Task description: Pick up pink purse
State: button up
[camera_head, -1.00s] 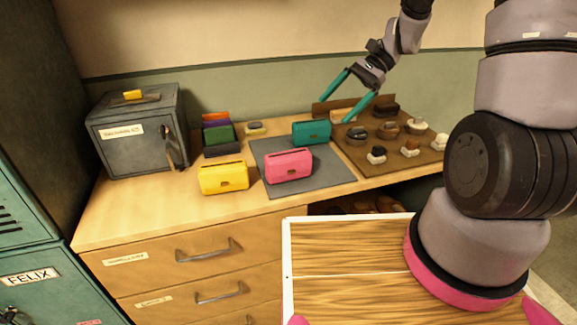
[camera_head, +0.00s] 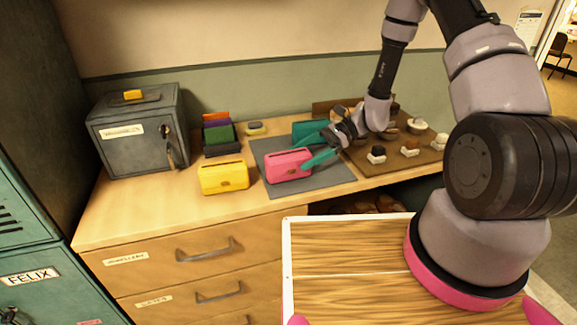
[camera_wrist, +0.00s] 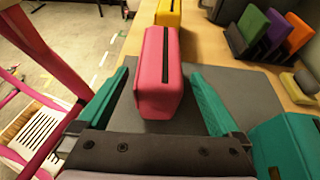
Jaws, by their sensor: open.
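The pink purse (camera_head: 288,166) stands on a dark grey mat (camera_head: 330,178) on the wooden counter. In the wrist view the pink purse (camera_wrist: 160,72) lies between the two teal fingers of my gripper (camera_wrist: 165,100). The fingers are open, with a gap on each side of the purse. In the head view my gripper (camera_head: 308,151) is at the purse's right end, with one finger in front of it and one behind. A teal purse (camera_head: 308,130) stands just behind, partly hidden by my gripper.
A yellow purse (camera_head: 223,177) stands to the left of the mat. A grey metal box (camera_head: 125,148) and a rack of coloured wallets (camera_head: 219,135) are behind. A brown board (camera_head: 415,158) with several small items lies to the right.

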aim_at(288, 163)
jog(key=x, duration=0.5)
grip_shut()
